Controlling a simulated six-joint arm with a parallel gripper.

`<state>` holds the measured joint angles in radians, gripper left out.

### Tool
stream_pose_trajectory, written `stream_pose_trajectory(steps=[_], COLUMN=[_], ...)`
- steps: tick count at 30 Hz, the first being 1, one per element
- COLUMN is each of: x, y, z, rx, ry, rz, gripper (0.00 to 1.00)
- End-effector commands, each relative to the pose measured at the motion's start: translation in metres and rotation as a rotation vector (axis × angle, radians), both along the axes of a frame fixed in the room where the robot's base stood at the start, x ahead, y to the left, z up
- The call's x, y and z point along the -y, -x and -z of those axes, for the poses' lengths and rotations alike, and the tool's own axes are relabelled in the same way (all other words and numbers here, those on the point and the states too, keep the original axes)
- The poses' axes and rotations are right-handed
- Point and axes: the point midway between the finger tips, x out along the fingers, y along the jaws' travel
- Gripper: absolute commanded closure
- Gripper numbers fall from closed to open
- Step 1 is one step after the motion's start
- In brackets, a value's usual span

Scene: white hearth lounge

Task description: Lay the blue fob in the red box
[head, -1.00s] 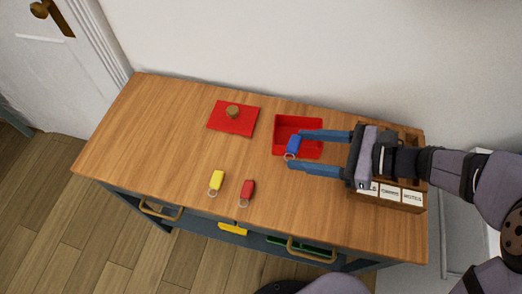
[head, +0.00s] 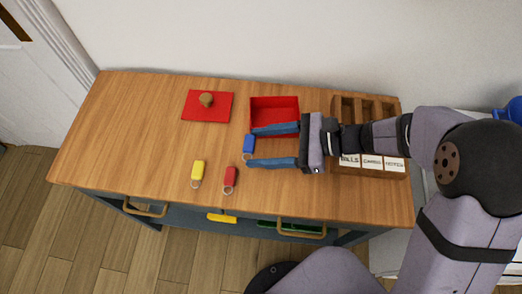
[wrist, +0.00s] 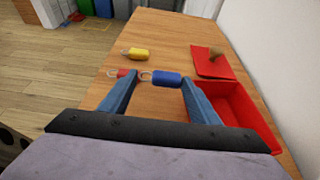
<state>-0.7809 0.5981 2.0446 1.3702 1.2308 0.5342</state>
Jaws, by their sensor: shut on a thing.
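The blue fob (head: 249,144) with its metal ring is between the fingertips of my gripper (head: 250,147), which is shut on it. In the wrist view the blue fob (wrist: 167,78) spans the gap between the fingertips. The open red box (head: 275,104) stands behind and to the right of the fob in the head view. One finger crosses in front of the box and hides part of it. In the wrist view the red box (wrist: 250,108) is to the right of the fingers. The fob appears outside the box, by its front left corner; its height is unclear.
The red lid (head: 192,103) with a round knob lies left of the box. A yellow fob (head: 198,171) and a red fob (head: 231,178) lie near the table's front edge. A labelled wooden organizer (head: 397,165) stands at the right. The left of the tabletop is clear.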

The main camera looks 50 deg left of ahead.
Motion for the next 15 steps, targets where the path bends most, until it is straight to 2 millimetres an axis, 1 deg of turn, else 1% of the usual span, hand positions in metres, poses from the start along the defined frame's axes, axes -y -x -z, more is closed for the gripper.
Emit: stream_pose_trajectory(steps=[5, 8, 12, 15], x=[0.000, 0.000, 0.000, 0.000], y=[0.000, 0.000, 0.000, 0.000], z=[0.003, 0.012, 0.029, 0.037], rx=[0.001, -0.001, -0.002, -0.001], ry=[-0.001, 0.002, 0.002, 0.001], rz=[0.000, 0.000, 0.001, 0.001], gripper=[0.65, 0.65, 0.65, 0.65])
